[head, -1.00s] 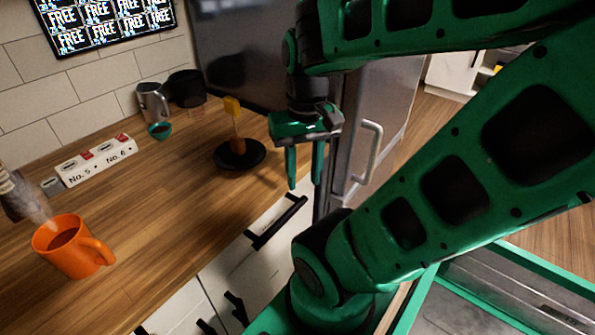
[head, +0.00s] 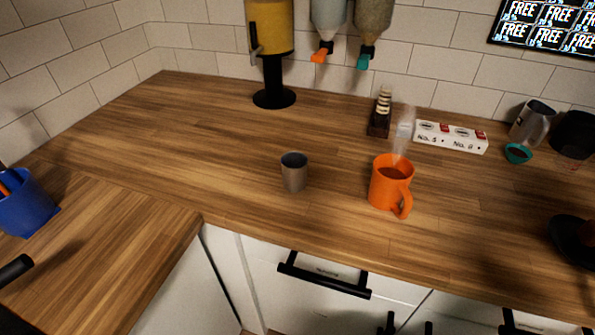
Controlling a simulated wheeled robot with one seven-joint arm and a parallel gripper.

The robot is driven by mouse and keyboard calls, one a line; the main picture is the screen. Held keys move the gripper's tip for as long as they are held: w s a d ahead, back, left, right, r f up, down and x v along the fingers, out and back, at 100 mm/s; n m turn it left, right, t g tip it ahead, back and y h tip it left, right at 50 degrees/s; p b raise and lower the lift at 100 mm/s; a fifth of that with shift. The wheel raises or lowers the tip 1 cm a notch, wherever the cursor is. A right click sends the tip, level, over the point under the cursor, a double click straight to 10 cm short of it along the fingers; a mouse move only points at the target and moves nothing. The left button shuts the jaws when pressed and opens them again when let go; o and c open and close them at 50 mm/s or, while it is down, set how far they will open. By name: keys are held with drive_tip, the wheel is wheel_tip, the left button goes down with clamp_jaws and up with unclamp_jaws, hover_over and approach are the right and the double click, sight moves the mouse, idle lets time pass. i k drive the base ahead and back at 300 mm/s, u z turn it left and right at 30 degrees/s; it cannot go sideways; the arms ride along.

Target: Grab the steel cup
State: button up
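A small plain grey metal cup (head: 294,176) stands upright on the wooden counter (head: 190,130), near its front edge and left of an orange mug. It looks like the steel cup. A larger steel pitcher with a handle (head: 531,124) stands at the far right by the wall. My gripper and arm are outside the current head view, so I cannot see whether the gripper is open or shut.
The steaming orange mug (head: 388,184) stands close right of the cup. Behind are a black-based dispenser (head: 272,95), a dark stand (head: 380,115) and a white numbered box (head: 450,137). A blue container (head: 25,205) is at left. The counter left of the cup is clear.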

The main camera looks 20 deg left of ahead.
sight(294, 164)
drive_tip(key=z, duration=0.3)
drive_tip(key=k, duration=1.9)
drive_tip(key=u, duration=0.5)
drive_tip(key=i, duration=1)
drive_tip(key=z, duration=0.05)
